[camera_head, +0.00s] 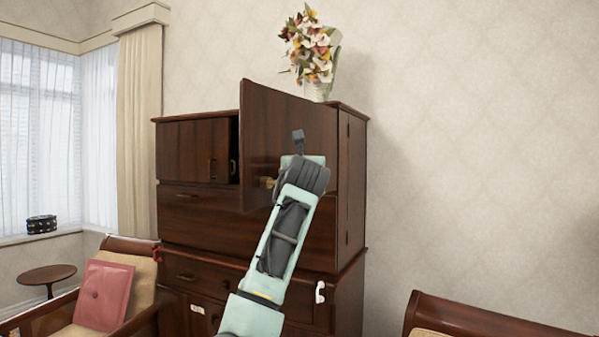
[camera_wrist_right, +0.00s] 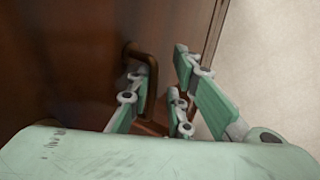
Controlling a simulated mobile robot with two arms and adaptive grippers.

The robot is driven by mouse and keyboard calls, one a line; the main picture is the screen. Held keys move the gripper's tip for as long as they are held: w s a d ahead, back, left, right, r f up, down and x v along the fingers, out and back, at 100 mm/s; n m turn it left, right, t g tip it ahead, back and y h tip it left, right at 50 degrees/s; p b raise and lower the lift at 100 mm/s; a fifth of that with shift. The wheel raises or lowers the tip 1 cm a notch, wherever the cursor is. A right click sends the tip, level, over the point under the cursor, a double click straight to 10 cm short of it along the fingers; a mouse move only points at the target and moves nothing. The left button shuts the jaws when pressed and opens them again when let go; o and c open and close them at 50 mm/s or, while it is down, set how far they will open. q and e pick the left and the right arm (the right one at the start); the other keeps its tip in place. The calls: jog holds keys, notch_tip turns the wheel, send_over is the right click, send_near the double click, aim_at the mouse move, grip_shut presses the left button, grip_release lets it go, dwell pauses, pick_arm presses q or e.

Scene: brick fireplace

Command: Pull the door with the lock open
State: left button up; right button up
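A dark wooden cabinet (camera_head: 225,222) stands against the wall in the head view. Its upper right door (camera_head: 288,112) stands partly open, swung outward with its free edge to the left. A small brass fitting (camera_head: 267,182) shows low on that door, partly behind my right gripper; I cannot tell if it is the lock. My right gripper (camera_head: 298,142) is in front of the door. In the right wrist view, its fingers (camera_wrist_right: 165,85) are apart, with a bronze handle (camera_wrist_right: 152,92) close beside the left finger on dark wood. My left gripper is not in view.
A flower vase (camera_head: 316,88) stands on top of the cabinet. An armchair with a pink cushion (camera_head: 104,295) is at the lower left, and another wooden chair back (camera_head: 470,312) is at the lower right. A small white object (camera_head: 320,292) is at the cabinet's lower right.

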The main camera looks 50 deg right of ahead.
jog(key=shift+f, duration=0.25)
jog(key=v, duration=0.8)
jog(key=shift+r, duration=0.2)
dwell(0.3)
